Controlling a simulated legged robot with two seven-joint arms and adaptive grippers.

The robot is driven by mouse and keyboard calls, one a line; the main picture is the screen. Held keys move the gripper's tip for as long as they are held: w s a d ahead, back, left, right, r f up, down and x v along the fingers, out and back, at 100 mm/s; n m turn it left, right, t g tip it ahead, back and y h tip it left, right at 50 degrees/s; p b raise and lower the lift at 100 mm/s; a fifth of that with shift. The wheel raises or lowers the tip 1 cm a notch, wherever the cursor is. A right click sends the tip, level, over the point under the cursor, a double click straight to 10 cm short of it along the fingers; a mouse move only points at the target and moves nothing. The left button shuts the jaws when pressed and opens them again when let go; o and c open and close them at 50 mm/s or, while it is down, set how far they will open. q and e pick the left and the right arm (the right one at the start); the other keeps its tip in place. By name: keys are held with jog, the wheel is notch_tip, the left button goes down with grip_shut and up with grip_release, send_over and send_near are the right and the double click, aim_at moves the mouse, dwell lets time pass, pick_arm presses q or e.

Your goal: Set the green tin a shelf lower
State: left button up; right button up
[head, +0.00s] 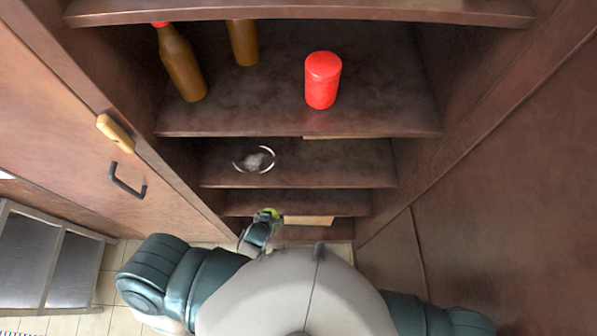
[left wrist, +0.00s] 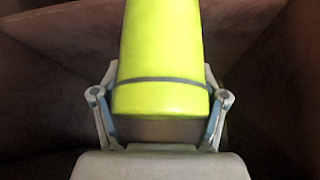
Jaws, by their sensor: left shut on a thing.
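The green tin (left wrist: 160,60) is yellow-green with a dark band near its near end, and it fills the middle of the left wrist view. My left gripper (left wrist: 160,98) is shut on it, one finger at each side. In the head view the left gripper (head: 266,222) is low in the cabinet, with a small bit of the green tin (head: 272,212) showing at its tip, by a low shelf (head: 240,207). I cannot tell whether the tin touches a shelf. My right gripper is not in view.
A red tin (head: 322,82) and two brown bottles (head: 181,65) stand on an upper shelf (head: 270,122). A clear round glass thing (head: 254,160) is on the shelf below (head: 330,172). Cabinet walls close in on both sides. A door with a dark handle (head: 128,182) is at left.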

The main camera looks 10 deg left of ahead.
pick_arm(q)
jog(key=f, duration=0.1)
jog(key=d+f, duration=0.1)
jog(key=f, duration=0.1)
jog(key=d+f+b, duration=0.1)
jog(key=shift+d+f, duration=0.15)
jog(key=shift+f, duration=0.05)
jog(key=shift+w+d+f, duration=0.15)
jog(key=shift+w+f, duration=0.05)
jog(key=shift+f, duration=0.1)
send_over(272, 195)
jog(key=f, duration=0.2)
notch_tip(272, 195, down, 3)
jog(key=shift+d+b, duration=0.1)
jog(key=shift+b, duration=0.55)
jog(key=shift+f, duration=0.1)
jog(key=o, duration=1.4)
